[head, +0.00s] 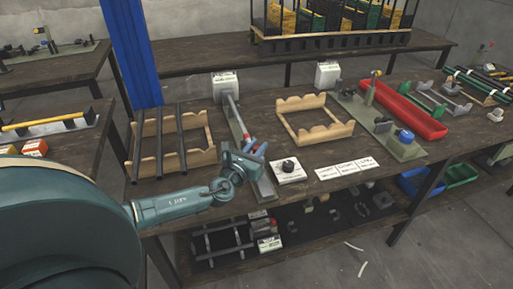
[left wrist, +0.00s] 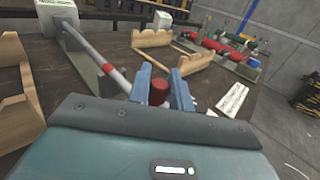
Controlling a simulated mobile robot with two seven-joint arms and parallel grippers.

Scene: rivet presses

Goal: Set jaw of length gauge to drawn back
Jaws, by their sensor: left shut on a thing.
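The length gauge (head: 266,188) is a long, narrow grey-green base on the bench, running away from me. A grey rod (head: 232,113) with a red band lies along it toward a white box (head: 225,84); the rod also shows in the left wrist view (left wrist: 88,51). My left gripper (head: 257,149) is over the near part of the gauge. In the left wrist view its two blue fingers (left wrist: 161,88) are shut on a red knob (left wrist: 158,93), which appears to be on the jaw. The jaw's body is mostly hidden by the gripper. My right gripper is out of view.
Left of the gauge is a wooden rack (head: 209,156) with dark bars; to its right is an empty wooden rack (head: 346,131). A black knob on a white plate (head: 289,176) and white labels (head: 346,169) lie near the front. A red tray (head: 415,116) is farther right.

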